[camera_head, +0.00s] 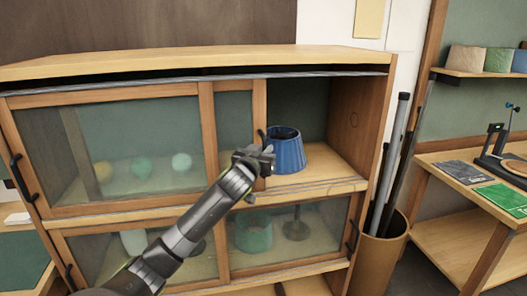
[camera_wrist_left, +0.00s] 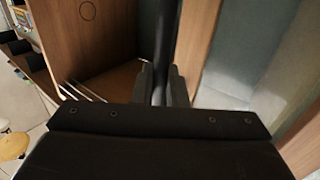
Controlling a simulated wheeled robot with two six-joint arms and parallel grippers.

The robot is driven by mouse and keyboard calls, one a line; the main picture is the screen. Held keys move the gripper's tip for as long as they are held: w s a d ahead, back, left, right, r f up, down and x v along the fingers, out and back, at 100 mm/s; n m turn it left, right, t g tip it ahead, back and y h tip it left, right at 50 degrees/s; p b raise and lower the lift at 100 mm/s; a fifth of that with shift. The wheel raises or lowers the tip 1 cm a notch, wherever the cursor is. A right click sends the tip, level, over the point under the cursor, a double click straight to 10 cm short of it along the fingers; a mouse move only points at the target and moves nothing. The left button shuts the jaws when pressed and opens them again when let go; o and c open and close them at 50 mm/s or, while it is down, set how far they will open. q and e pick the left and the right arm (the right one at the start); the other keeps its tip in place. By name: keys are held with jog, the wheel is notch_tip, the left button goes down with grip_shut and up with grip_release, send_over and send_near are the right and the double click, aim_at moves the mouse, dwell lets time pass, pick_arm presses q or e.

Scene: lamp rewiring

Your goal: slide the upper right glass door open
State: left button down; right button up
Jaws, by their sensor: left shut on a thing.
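The upper right glass door (camera_head: 233,120) stands open to the left, mostly behind or overlapping the upper left glass door (camera_head: 135,150). Its wooden edge stile carries a dark upright handle (camera_head: 262,137). My left gripper (camera_head: 256,158) is shut on that handle. In the left wrist view the handle (camera_wrist_left: 161,50) runs between the two fingers (camera_wrist_left: 160,88), beside the wooden stile (camera_wrist_left: 194,40). The right part of the upper compartment is uncovered. A blue pleated lampshade (camera_head: 287,152) stands there, just right of the gripper. My right gripper is out of view.
The lower glass doors (camera_head: 290,235) are closed, with a green shade inside. A bin (camera_head: 380,240) holding poles stands right of the cabinet. A workbench (camera_head: 450,175) with tools is farther right.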

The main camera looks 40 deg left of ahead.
pick_arm(q)
jog(key=c, duration=1.5)
grip_release()
jog(key=shift+c, duration=0.2)
jog(key=b+v, duration=0.4)
jog(key=v, duration=1.3)
jog(key=shift+s, duration=0.2)
jog(key=shift+r, duration=0.1)
